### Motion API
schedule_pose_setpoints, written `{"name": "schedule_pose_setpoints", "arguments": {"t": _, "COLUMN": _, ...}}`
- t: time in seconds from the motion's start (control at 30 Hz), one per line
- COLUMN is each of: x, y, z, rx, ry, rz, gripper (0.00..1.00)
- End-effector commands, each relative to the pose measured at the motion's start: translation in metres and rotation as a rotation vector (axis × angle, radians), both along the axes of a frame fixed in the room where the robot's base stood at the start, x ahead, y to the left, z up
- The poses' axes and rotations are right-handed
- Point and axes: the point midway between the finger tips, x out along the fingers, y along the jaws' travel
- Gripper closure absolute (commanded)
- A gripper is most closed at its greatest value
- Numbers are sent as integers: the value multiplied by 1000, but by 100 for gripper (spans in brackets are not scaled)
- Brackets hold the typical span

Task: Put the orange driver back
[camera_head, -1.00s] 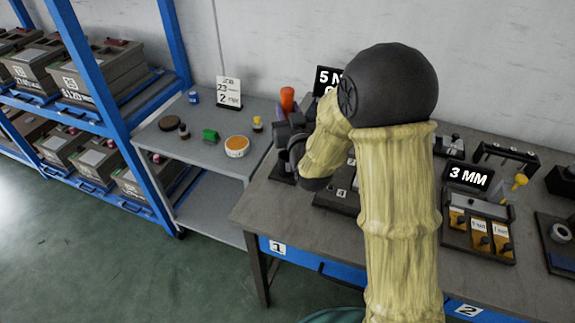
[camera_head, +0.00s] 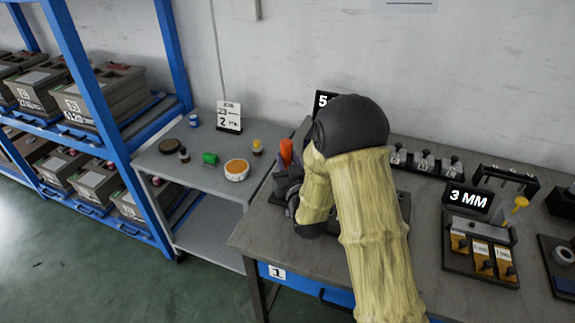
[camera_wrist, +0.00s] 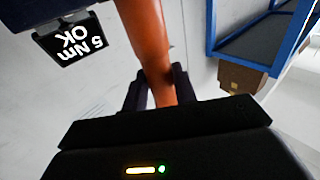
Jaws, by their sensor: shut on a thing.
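The orange driver (camera_head: 286,152) stands roughly upright at the left end of the workbench, its handle showing beside my forearm. In the wrist view the orange driver (camera_wrist: 150,45) runs between the two dark fingers of my gripper (camera_wrist: 158,90), which is shut on it. In the head view my gripper (camera_head: 290,182) is dark and partly hidden behind my arm. The driver's lower end and whatever is under it are hidden. A black sign (camera_wrist: 65,40) reading "5 Nm OK" shows upside down in the wrist view; it is mostly covered by my arm in the head view (camera_head: 323,102).
A blue rack (camera_head: 110,125) stands far left. A "3 MM" sign (camera_head: 468,197) and fixture (camera_head: 480,255) are right.

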Motion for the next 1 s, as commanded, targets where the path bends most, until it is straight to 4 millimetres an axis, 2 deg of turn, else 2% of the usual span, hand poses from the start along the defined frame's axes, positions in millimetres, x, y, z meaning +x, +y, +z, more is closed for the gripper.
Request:
{"name": "schedule_pose_setpoints", "arguments": {"t": 0.13, "x": 0, "y": 0, "z": -15, "rx": 1, "ry": -2, "rz": 0, "gripper": 100}}
{"name": "schedule_pose_setpoints", "arguments": {"t": 0.57, "x": 0, "y": 0, "z": -19, "rx": 1, "ry": -4, "rz": 0, "gripper": 100}}
{"name": "schedule_pose_setpoints", "arguments": {"t": 0.6, "x": 0, "y": 0, "z": -19, "rx": 0, "ry": -1, "rz": 0, "gripper": 64}}
{"name": "schedule_pose_setpoints", "arguments": {"t": 0.67, "x": 0, "y": 0, "z": -19, "rx": 0, "ry": 0, "rz": 0, "gripper": 53}}
{"name": "schedule_pose_setpoints", "arguments": {"t": 1.0, "x": 0, "y": 0, "z": -18, "rx": 0, "ry": -1, "rz": 0, "gripper": 51}}
